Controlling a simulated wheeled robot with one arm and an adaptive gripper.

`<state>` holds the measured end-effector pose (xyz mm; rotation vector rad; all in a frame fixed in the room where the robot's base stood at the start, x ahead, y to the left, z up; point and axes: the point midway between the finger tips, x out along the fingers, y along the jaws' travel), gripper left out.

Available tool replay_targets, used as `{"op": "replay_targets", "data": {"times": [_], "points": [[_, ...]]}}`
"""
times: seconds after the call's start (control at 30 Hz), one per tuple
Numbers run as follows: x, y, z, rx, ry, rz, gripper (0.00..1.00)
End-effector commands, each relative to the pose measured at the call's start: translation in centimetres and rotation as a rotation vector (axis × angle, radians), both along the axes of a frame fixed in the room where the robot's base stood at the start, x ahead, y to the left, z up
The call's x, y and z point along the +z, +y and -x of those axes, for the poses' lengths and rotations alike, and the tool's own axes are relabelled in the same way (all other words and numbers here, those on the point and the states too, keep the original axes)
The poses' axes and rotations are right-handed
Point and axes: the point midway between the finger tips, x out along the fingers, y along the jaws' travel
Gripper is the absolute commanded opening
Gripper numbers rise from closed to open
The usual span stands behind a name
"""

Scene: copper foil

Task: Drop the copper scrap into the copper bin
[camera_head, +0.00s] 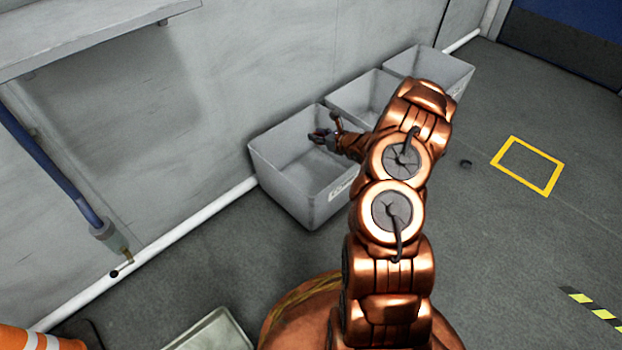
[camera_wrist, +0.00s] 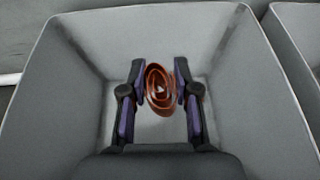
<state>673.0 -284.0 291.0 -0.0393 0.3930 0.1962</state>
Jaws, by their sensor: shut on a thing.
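The copper scrap (camera_wrist: 159,90) is a loose coil of reddish copper strip. In the wrist view it sits between the two fingers of my gripper (camera_wrist: 159,85), which is shut on it. In the head view my gripper (camera_head: 322,137) is small and reaches over the nearest grey bin (camera_head: 285,165). The wrist view looks down into this bin (camera_wrist: 75,100), and the coil shows above its empty floor. A label is on the bin's front, too small to read, so I cannot tell whether it names copper.
Two more grey bins, a middle one (camera_head: 365,92) and a far one (camera_head: 430,68), stand in a row along the wall. A white pipe (camera_head: 190,225) runs along the wall's foot. A yellow floor square (camera_head: 527,166) lies at right. A striped cone (camera_head: 35,340) stands at lower left.

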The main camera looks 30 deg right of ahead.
Motion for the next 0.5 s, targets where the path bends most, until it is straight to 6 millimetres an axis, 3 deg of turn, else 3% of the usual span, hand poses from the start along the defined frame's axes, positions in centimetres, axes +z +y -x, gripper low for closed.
{"op": "replay_targets", "data": {"times": [0.33, 0.37, 0.5], "points": [[-0.19, 0.00, -0.03, 0.000, -0.001, 0.000, 0.00], [-0.19, 0.01, -0.03, 0.000, -0.001, 0.000, 0.32], [-0.18, 0.02, -0.03, 0.000, -0.001, 0.000, 0.47]]}}
